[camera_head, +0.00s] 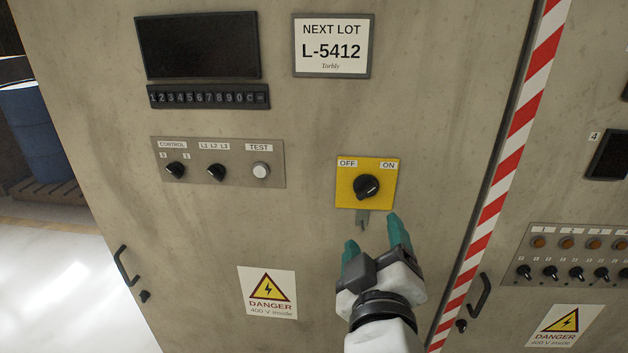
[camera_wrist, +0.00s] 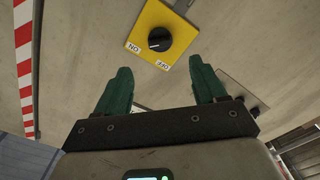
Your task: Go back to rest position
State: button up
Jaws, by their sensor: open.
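The yellow switch plate (camera_head: 345,197) with a black rotary knob (camera_head: 367,187) is on the beige cabinet door, with OFF at its left and ON at its right. In the wrist view the plate (camera_wrist: 178,22) appears upside down, and a pale mark on the knob (camera_wrist: 159,40) seems to point toward the ON label. My gripper (camera_head: 372,232) has green fingers spread apart, just below the plate in the head view. The wrist view also shows my gripper (camera_wrist: 160,68) open, with nothing between its fingers and apart from the knob.
A small control panel (camera_head: 217,178), a dark display (camera_head: 198,45) and a lot sign (camera_head: 332,46) are on the same door. A red-white striped edge (camera_head: 505,170) and door handle (camera_head: 479,296) lie at right. Open floor (camera_head: 60,285) shows at lower left.

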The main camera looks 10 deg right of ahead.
jog(key=s+d+f+m+g+p, duration=0.1)
jog(key=s+d+f+g, duration=0.15)
jog(key=f, duration=0.35)
jog(key=s+d+f+m+g+y+p, duration=0.1)
jog(key=s+d+f+g, duration=0.15)
jog(key=d+f, duration=0.2)
jog(key=s+d+f+m+g, duration=0.1)
jog(key=s+d+f+g, duration=0.15)
jog(key=f, duration=0.45)
jog(key=s+f+m+g+y+p, duration=0.1)
jog(key=s+f+g+y, duration=0.1)
jog(key=s+f+g, duration=0.2)
jog(key=s+d+f+m+g+y+p, duration=0.1)
jog(key=s+f+g, duration=0.3)
jog(key=s+f, duration=0.6)
jog(key=s+y, duration=0.1)
jog(key=s, duration=0.5)
jog(key=shift+d+m+g+p, duration=0.2)
jog(key=shift+m+g+p, duration=0.1)
jog(key=shift+g, duration=0.05)
